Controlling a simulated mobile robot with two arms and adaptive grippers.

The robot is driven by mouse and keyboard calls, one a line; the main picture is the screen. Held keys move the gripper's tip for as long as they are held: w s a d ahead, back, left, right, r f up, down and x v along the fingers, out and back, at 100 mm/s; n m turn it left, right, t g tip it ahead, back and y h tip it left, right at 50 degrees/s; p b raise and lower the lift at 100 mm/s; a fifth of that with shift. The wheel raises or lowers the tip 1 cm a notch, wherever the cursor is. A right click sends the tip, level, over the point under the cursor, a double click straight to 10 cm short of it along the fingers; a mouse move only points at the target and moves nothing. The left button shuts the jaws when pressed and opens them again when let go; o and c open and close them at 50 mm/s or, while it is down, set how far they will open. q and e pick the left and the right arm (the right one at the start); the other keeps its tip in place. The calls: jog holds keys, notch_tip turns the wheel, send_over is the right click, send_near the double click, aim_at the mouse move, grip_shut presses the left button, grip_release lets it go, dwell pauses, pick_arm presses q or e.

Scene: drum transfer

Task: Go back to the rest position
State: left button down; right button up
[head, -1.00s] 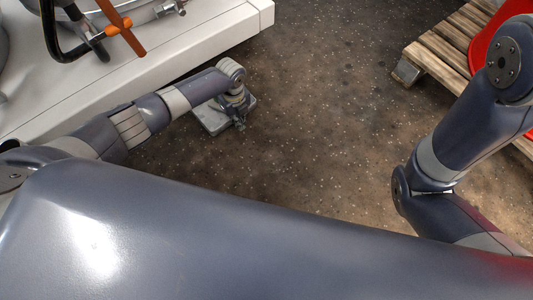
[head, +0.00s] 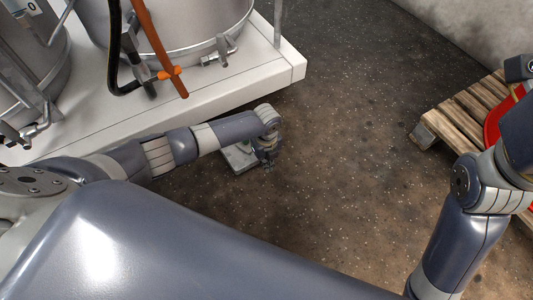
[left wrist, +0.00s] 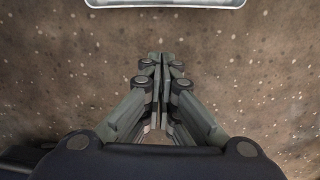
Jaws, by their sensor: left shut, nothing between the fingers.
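My left arm reaches in from the left in the head view, over the floor beside the white platform. My left gripper (head: 267,160) hangs low at its end, small and partly hidden by the wrist. In the left wrist view the left gripper (left wrist: 160,60) has its fingers together, with nothing between them and bare floor below. My right arm shows at the right edge of the head view; its gripper is out of the picture.
The white platform (head: 150,110) at upper left carries steel drums (head: 175,25) with an orange-handled valve and hoses. A wooden pallet (head: 465,115) with a red drum (head: 495,118) stands at right. The speckled floor (head: 350,120) between is clear.

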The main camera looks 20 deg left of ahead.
pick_arm(q)
jog(key=shift+r+p, duration=0.5)
jog(key=shift+r, duration=0.75)
